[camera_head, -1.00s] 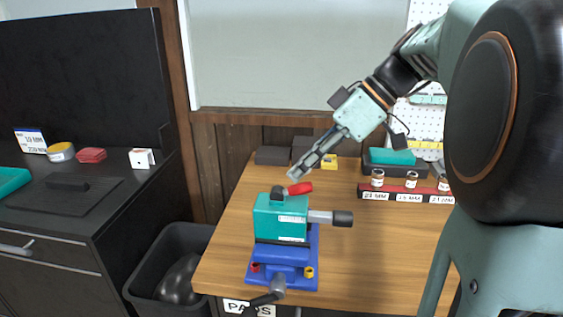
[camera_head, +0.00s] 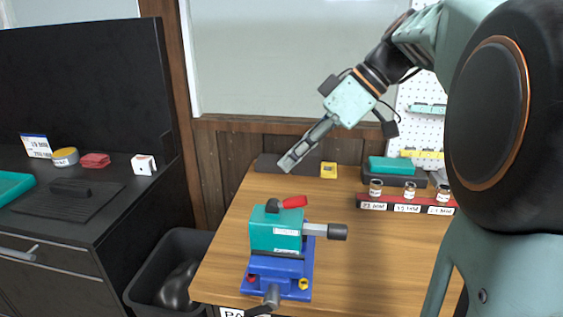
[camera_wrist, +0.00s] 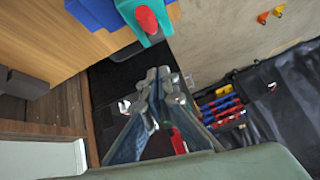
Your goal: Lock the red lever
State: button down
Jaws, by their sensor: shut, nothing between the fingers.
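The red lever (camera_head: 294,202) sits on top of a teal block (camera_head: 275,231) clamped on a blue base (camera_head: 282,272) on the wooden table. The lever points to the right in the head view. In the wrist view the red lever (camera_wrist: 147,19) shows end-on at the top, on the teal body (camera_wrist: 138,8). My gripper (camera_head: 287,164) is shut and empty, above and behind the lever and clear of it. Its fingers also show in the wrist view (camera_wrist: 158,82), with the lever beyond their tips.
A grey shaft with a black knob (camera_head: 337,232) sticks out right of the block. A rack of labelled jars (camera_head: 405,204) and a teal-topped dark box (camera_head: 391,167) stand at the back right. A black bin (camera_head: 172,266) stands left of the table (camera_head: 225,254). The table's middle right is clear.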

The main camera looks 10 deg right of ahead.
jog(key=s+d+r, duration=0.2)
jog(key=d+r, duration=0.2)
jog(key=d, duration=0.2)
jog(key=shift+d+r, duration=0.25)
jog(key=shift+d, duration=0.1)
